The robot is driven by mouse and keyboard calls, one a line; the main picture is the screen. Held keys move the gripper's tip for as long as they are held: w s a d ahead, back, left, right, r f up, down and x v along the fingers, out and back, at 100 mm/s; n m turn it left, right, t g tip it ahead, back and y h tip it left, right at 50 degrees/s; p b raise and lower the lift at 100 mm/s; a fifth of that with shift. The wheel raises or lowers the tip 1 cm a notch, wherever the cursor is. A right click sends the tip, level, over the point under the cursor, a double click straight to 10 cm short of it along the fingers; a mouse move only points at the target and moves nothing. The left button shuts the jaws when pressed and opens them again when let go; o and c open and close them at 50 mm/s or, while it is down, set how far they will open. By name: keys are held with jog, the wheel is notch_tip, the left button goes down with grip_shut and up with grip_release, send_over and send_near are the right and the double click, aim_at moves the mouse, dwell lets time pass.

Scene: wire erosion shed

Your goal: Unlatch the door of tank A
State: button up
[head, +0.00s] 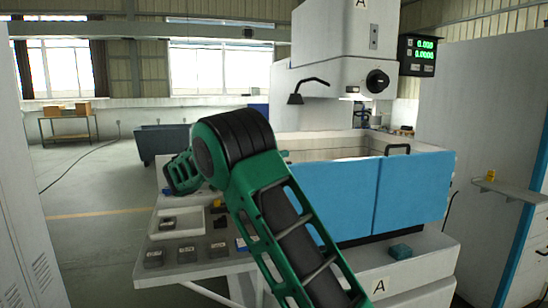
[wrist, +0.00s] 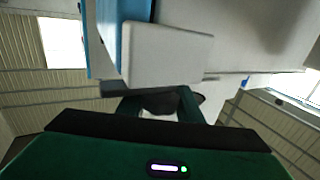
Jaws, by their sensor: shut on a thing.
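Tank A (head: 325,195) has a blue door front in two panels, with a label A (head: 379,286) on the white base below. A black bar handle (head: 397,149) shows at its top right. My green arm covers the door's left end in the head view, and my fingertips are hidden there. In the wrist view my gripper (wrist: 160,105) is shut around a dark part close to a white block (wrist: 170,55) and the blue panel edge (wrist: 110,30). This part appears to be the door latch, but its shape is mostly hidden.
A worktable (head: 190,272) with several small dark blocks stands left of the tank. A white machine head (head: 335,50) hangs above. A teal block (head: 400,251) lies on the base ledge. A tall white cabinet (head: 475,120) stands right. Open floor (head: 85,215) lies to the left.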

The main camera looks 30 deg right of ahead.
jog(key=shift+w+a, duration=0.1)
jog(key=o, duration=1)
jog(key=shift+o, duration=0.2)
jog(key=shift+a, duration=0.1)
jog(key=s+a, duration=0.1)
jog(key=a, duration=0.9)
jog(key=shift+s+a, duration=0.2)
jog(key=shift+s, duration=0.15)
